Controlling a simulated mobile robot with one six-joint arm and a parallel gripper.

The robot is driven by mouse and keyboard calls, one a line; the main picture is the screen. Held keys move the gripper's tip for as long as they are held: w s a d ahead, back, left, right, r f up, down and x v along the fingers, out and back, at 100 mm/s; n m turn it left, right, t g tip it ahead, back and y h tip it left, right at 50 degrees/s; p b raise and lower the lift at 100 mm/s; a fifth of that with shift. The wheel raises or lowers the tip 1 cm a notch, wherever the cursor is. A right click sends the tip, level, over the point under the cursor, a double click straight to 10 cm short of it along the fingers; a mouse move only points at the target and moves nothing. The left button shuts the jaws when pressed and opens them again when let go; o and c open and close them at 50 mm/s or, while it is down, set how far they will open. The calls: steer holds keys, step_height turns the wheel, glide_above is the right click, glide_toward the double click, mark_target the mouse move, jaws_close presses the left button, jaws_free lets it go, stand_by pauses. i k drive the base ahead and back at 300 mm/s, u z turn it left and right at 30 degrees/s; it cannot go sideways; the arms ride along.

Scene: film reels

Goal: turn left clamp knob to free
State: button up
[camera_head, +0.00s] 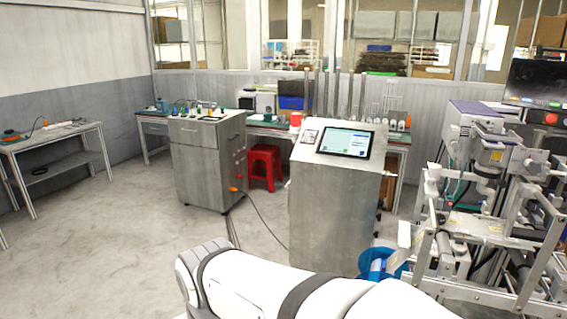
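No left clamp knob can be made out in the head view. The machine (490,225) with metal frames and rollers stands at the right, partly cut off by the picture edge. Its small parts are too small and crowded to tell apart. My own white arm with dark bands crosses the bottom middle, in front of the machine's lower left. My gripper is not in view, so its place relative to any knob cannot be seen.
A grey console (335,205) with a screen (345,141) stands in the middle. A steel cabinet (208,165) and a red stool (264,166) are behind it. A blue round object (376,262) sits beside the machine. A workbench (48,142) is at far left. The left floor is clear.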

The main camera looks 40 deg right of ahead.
mark_target(431, 182)
steer(key=z, duration=1.5)
steer(key=i, duration=1)
steer(key=z, duration=0.05)
